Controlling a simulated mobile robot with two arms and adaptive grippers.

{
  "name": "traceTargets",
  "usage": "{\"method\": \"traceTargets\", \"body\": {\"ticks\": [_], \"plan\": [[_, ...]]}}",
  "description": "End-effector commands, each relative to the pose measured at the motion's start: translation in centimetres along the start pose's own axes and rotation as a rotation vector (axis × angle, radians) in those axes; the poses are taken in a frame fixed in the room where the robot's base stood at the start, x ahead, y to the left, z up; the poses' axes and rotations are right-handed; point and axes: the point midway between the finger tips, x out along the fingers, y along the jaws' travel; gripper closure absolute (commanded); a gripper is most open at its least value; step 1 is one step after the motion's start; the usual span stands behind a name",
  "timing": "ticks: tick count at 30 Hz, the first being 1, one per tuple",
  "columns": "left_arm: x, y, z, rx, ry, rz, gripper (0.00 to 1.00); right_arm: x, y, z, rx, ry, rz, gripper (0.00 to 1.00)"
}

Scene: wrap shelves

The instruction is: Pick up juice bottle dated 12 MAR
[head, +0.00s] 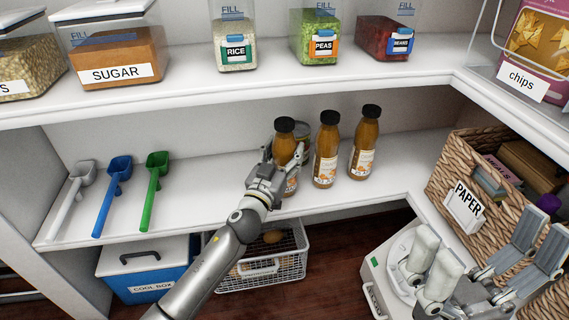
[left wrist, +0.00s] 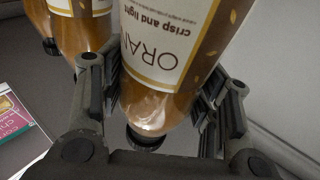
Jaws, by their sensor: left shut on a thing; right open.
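Three orange-brown juice bottles with black caps stand in a row on the middle shelf. My left gripper (head: 275,160) is shut on the left bottle (head: 284,148), which looks upright. In the left wrist view this bottle (left wrist: 160,95) is between the fingers, its label partly reading "ORAN" and "crisp and light". The middle bottle (head: 327,150) and right bottle (head: 365,143) stand free to its right. I cannot read a date on any bottle. My right gripper (head: 484,246) is open and empty at the lower right.
Three scoops, including a green one (head: 154,178), lie left on the shelf. A wicker basket (head: 440,190) marked PAPER stands right. The upper shelf (head: 180,88) holds food containers. A wire basket (head: 290,278) sits below.

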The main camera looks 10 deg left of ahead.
Motion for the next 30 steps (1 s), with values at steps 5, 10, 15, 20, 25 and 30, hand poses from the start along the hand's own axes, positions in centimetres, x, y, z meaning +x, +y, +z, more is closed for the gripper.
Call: {"method": "traceTargets", "body": {"ticks": [5,10,15,20,25,30], "plan": [[0.0,0.0,0.0,-0.001,0.000,0.000,0.89,0.0,0.0,0.0,0.000,0.000,0.000,0.00],[0.1,0.0,-0.3,-0.001,0.005,0.001,0.89,0.0,0.0,0.0,-0.001,0.000,0.000,0.00],[0.0,0.1,-0.5,-0.002,0.005,0.001,0.89,0.2,0.0,-0.1,-0.001,0.000,0.000,0.00],[-0.1,0.2,-1.4,-0.002,0.006,0.000,0.89,1.0,0.0,-0.2,-0.001,0.000,0.000,0.00],[0.0,0.2,-2.1,-0.001,0.007,0.001,0.89,1.3,0.2,1.6,-0.008,-0.095,0.003,0.00],[0.2,0.2,-3.5,0.000,0.007,0.001,0.89,1.4,0.5,4.6,-0.017,-0.258,0.005,0.00]]}}
